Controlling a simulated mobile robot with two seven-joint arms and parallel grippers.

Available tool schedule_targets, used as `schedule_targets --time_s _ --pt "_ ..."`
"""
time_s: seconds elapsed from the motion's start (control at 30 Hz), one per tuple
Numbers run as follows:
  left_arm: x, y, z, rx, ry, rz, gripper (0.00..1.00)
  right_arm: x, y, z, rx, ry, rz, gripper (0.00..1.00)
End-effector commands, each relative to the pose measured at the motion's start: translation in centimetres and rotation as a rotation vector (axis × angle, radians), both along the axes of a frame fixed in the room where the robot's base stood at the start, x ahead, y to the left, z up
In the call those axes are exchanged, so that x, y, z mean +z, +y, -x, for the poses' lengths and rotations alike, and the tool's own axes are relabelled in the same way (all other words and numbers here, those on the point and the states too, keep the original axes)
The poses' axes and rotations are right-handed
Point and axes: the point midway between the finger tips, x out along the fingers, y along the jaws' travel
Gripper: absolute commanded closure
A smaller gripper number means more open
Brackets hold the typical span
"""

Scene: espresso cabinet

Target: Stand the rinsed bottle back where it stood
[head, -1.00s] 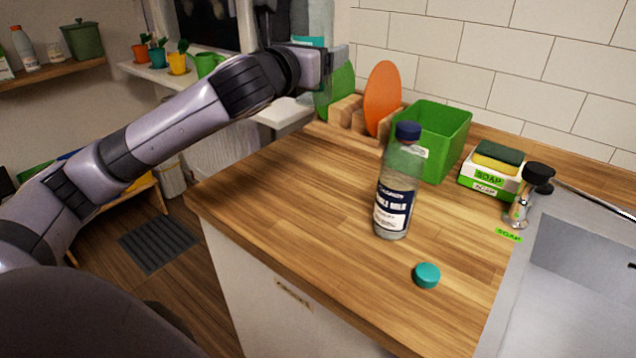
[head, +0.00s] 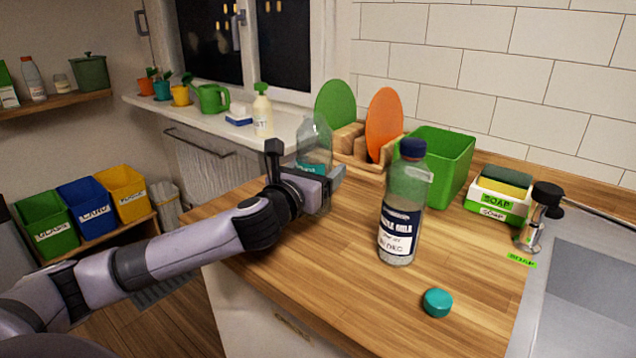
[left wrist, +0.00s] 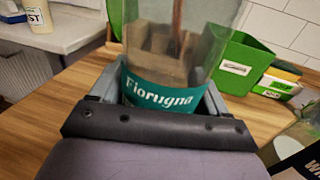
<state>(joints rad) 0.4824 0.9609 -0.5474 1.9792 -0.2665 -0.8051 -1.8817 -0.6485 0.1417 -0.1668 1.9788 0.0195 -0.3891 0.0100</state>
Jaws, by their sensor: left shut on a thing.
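A clear bottle with a teal label (head: 314,145) is upright at the back left of the wooden counter. Its label, reading "Fiorugna", shows in the left wrist view (left wrist: 160,97). My left gripper (head: 307,168) is shut around the bottle at the label. The bottle's lower end is partly hidden by the gripper, and I cannot tell whether it touches the counter. A teal cap (head: 438,302) lies on the counter near the front. My right gripper is not in view.
A second bottle with a dark blue cap (head: 401,205) stands mid-counter. Behind are a plate rack with green and orange plates (head: 384,122), a green bin (head: 446,165), and a soap box (head: 497,203). The sink (head: 585,285) is at right. Front-left counter is clear.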

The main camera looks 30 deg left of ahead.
Motion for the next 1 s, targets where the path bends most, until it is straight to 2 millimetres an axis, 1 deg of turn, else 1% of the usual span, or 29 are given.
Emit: schedule_targets --time_s 0.03,0.1,0.4,0.53,0.57,0.6,0.63,1.0 --pt "-0.8 0.0 0.0 0.000 -0.003 0.001 0.75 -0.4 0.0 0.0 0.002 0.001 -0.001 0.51" --pt "-1.4 0.0 0.0 0.001 -0.004 0.001 0.75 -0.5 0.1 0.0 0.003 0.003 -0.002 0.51" --pt "-1.5 0.0 0.0 0.000 -0.007 -0.001 0.75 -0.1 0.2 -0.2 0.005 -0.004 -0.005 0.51" --pt "-1.9 0.0 0.0 0.000 -0.005 -0.001 0.75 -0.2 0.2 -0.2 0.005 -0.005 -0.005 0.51" --pt "-2.0 0.0 0.0 0.000 -0.001 0.000 0.15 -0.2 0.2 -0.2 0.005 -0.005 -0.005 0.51" --pt "-2.0 0.0 0.0 0.000 -0.001 0.000 0.02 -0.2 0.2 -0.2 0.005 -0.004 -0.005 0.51" --pt "-2.0 0.0 0.0 0.000 -0.001 0.000 0.00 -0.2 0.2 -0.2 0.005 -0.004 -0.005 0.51" --pt "-1.7 0.1 0.0 0.000 -0.001 -0.001 0.00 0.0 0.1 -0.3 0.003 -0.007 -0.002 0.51"
